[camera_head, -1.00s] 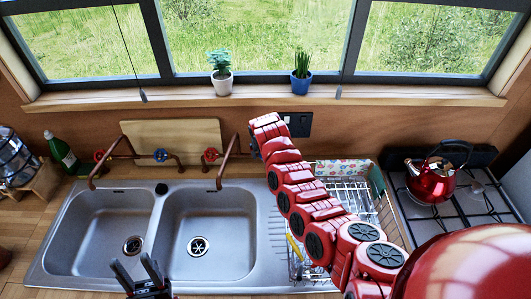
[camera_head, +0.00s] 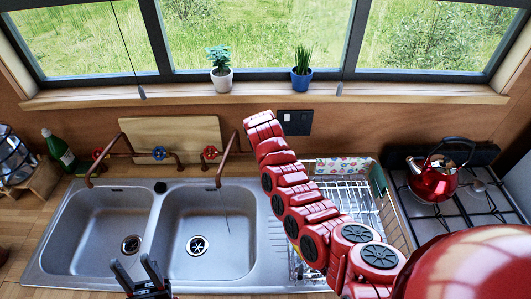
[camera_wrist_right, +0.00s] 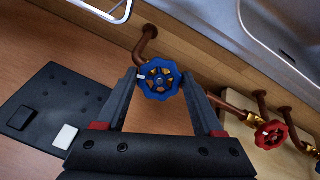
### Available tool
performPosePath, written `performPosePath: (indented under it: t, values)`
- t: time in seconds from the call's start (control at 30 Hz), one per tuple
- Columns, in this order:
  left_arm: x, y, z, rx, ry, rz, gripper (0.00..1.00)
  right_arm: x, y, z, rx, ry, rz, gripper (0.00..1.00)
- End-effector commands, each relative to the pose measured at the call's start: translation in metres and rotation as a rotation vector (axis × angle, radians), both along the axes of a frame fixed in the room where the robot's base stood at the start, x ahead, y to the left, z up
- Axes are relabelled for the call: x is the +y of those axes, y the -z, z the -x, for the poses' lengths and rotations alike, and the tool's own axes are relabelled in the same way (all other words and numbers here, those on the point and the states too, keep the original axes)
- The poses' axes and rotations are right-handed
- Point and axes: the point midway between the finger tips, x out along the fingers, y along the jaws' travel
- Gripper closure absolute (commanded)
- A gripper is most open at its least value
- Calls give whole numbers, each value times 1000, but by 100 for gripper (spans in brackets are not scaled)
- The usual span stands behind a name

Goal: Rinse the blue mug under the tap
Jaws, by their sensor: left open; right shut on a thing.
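My left gripper (camera_head: 134,263) is open and empty at the front edge of the double sink (camera_head: 108,225). My right gripper is hidden behind my red arm in the head view. In the right wrist view my right gripper (camera_wrist_right: 160,85) is shut on a blue tap wheel (camera_wrist_right: 160,80). A copper tap (camera_head: 224,165) arches over the right basin (camera_head: 205,222), with a red wheel (camera_head: 210,153) at its left. A faint thin line shows in that basin below the tap; I cannot tell if it is water. I see no blue mug in either view.
A dish rack (camera_head: 383,210) stands right of the sink, partly behind my right arm. A red kettle (camera_head: 433,183) sits on the hob. A green bottle (camera_head: 58,150) stands at the left. Two potted plants line the windowsill. Both basins look empty.

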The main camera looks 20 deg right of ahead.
Motion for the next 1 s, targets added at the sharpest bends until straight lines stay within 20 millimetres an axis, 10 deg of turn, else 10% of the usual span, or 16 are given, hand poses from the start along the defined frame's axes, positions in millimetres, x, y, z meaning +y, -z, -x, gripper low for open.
performPosePath:
  t: [1.0]
  values:
    - [0,10,0,0,0,0,50,2,1,0,89,-433,312,87]
